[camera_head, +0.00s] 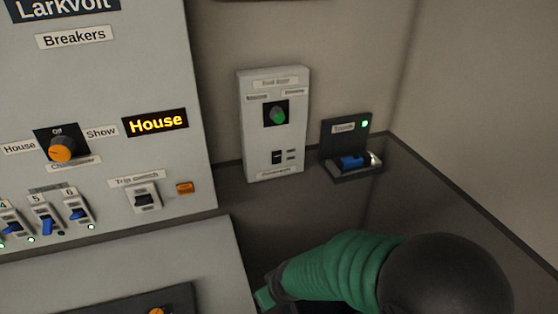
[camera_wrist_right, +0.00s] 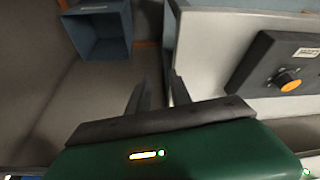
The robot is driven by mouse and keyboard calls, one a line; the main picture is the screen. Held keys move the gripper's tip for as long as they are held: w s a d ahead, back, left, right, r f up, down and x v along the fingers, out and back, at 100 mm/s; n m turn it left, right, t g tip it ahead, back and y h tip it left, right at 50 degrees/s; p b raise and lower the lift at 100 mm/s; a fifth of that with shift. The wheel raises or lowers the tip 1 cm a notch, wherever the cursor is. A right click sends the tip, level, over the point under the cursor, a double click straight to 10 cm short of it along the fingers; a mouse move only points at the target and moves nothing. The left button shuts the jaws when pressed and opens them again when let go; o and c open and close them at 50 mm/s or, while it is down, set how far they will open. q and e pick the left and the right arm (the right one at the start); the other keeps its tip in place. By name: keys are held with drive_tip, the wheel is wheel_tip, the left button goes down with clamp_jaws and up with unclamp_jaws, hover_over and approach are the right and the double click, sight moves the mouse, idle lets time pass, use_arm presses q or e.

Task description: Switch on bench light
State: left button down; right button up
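No switch with a readable bench light label shows. In the head view, a wall-side grey box (camera_head: 273,135) carries a green knob (camera_head: 276,114) and a small dark rocker (camera_head: 277,157); its labels are too blurred to read surely. Right of it, a dark unit (camera_head: 345,140) has a blue handle (camera_head: 352,162) and a lit green lamp. My right arm enters at the bottom; its gripper is mostly cut off there. In the right wrist view my right gripper (camera_wrist_right: 158,92) has its two dark fingers apart, with nothing between them. My left gripper is not in view.
The Breakers panel (camera_head: 110,90) at left has an orange knob (camera_head: 62,149), a lit House display (camera_head: 155,122), a trip switch (camera_head: 143,198) and blue breakers (camera_head: 78,213). A dark plate (camera_wrist_right: 285,72) with an orange knob and an open blue-grey bin (camera_wrist_right: 97,35) show in the wrist view.

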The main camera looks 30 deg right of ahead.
drive_tip(key=w+d+t, duration=0.1)
drive_tip(key=w, duration=0.1)
drive_tip(key=w+d+r+t, duration=0.1)
drive_tip(key=w, duration=0.2)
drive_tip(key=w+d+t+p, duration=0.1)
drive_tip(key=w+d, duration=0.1)
drive_tip(key=shift+w+r+t+h, duration=0.3)
drive_tip(key=shift+w, duration=0.1)
clamp_jaws()
drive_tip(key=w+d+r+m+t+h+p, duration=0.1)
drive_tip(key=w+d+r+t+h, duration=0.1)
drive_tip(key=d+r+t, duration=0.3)
drive_tip(key=w+d+r+m+t+h+p, duration=0.1)
drive_tip(key=w+d+r+t+p, duration=0.1)
drive_tip(key=w+d+r+t, duration=0.2)
drive_tip(key=d+r+t, duration=0.1)
drive_tip(key=d+r, duration=0.2)
drive_tip(key=r, duration=0.1)
drive_tip(key=shift+w+d+m+t+h, duration=0.25)
drive_tip(key=shift+d+m+t+h, duration=0.05)
drive_tip(key=shift+m+t+h, duration=0.1)
